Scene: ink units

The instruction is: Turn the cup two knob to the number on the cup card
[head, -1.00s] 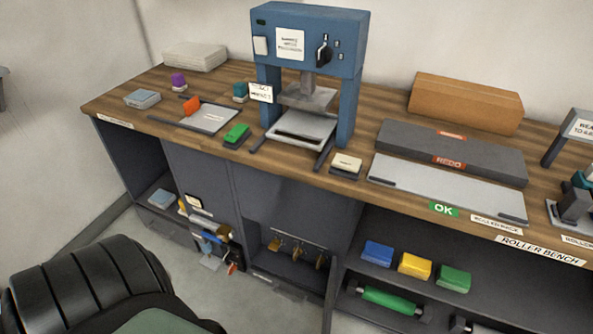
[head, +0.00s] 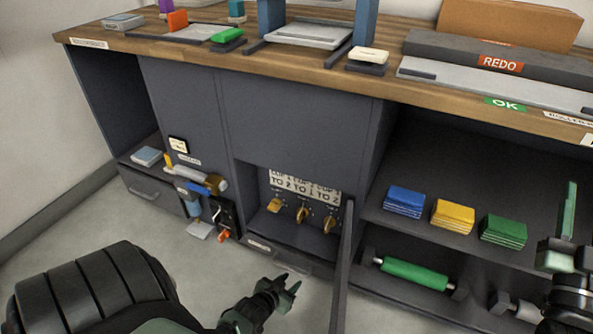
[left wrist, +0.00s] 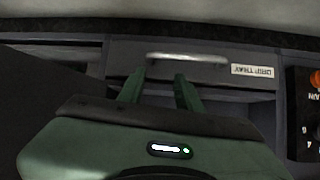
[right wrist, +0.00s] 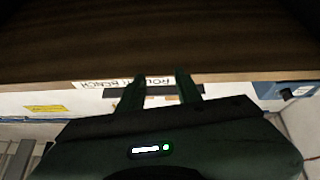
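The middle one, the cup two knob (head: 302,214), lies between the left knob (head: 274,205) and right knob (head: 329,224). The white cup card (head: 304,186) is above them; its lower line appears to read TO 2, TO 1, TO 2. My left gripper (head: 288,283) is open and empty, low in front of the niche. In the left wrist view its fingers (left wrist: 159,90) are apart before the drip tray handle. My right gripper (head: 568,215) is at the right edge, its fingers (right wrist: 160,92) apart and empty.
The drip tray drawer (left wrist: 215,48) is below the knobs. An open door panel (head: 343,270) stands edge-on right of the niche. Coloured blocks (head: 452,215) and a green roller (head: 413,273) fill the right shelves. Left of the niche, bottles and tools (head: 205,185) hang on the cabinet.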

